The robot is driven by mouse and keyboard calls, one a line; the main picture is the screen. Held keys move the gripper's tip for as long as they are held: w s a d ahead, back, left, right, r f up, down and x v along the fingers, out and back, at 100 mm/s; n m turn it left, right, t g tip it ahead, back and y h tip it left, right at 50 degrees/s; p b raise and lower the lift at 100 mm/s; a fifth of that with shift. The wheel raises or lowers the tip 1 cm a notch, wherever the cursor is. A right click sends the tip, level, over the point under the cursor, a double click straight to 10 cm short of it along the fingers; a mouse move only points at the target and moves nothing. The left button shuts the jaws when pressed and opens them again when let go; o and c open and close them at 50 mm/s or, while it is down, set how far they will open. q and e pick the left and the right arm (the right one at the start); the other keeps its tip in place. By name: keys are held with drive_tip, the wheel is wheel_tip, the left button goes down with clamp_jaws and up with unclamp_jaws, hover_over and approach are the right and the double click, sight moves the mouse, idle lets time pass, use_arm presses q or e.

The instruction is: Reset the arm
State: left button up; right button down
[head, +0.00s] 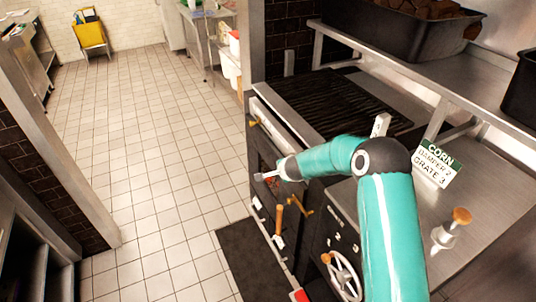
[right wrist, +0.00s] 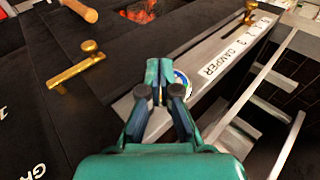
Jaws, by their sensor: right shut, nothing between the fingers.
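My right arm, in teal sleeving, reaches in from the lower right of the head view. Its gripper (head: 268,176) is in front of the dark oven front (head: 262,150), left of the grill. In the right wrist view the right gripper (right wrist: 160,72) is shut and empty, its fingertips together. Behind the fingertips is a metal strip with a damper label (right wrist: 222,60) and a brass knob (right wrist: 251,10). A round sticker behind the fingers is mostly hidden. My left gripper is not in either view.
A brass handle (right wrist: 76,73) and a wooden handle (right wrist: 80,9) stick out near the gripper. The grill (head: 345,100), a corn sign card (head: 437,165) and a handwheel (head: 343,277) are close to the arm. The tiled floor (head: 150,150) on the left is open.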

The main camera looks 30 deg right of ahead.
drive_tip(key=s+a+f+n+g+y, duration=0.35)
drive_tip(key=s+a+f+n, duration=0.35)
drive_tip(key=s+a+f, duration=0.75)
drive_tip(key=s+a+n+g+y, duration=0.1)
drive_tip(key=s+a+n, duration=0.4)
drive_tip(key=s, duration=0.6)
drive_tip(key=s+a+n+g+y, duration=0.1)
drive_tip(key=s+a+n+g, duration=0.2)
drive_tip(key=s, duration=0.8)
drive_tip(key=shift+a+f+n+y, duration=0.35)
drive_tip(key=shift+a+f+n, duration=0.1)
drive_tip(key=shift+a+n, duration=0.6)
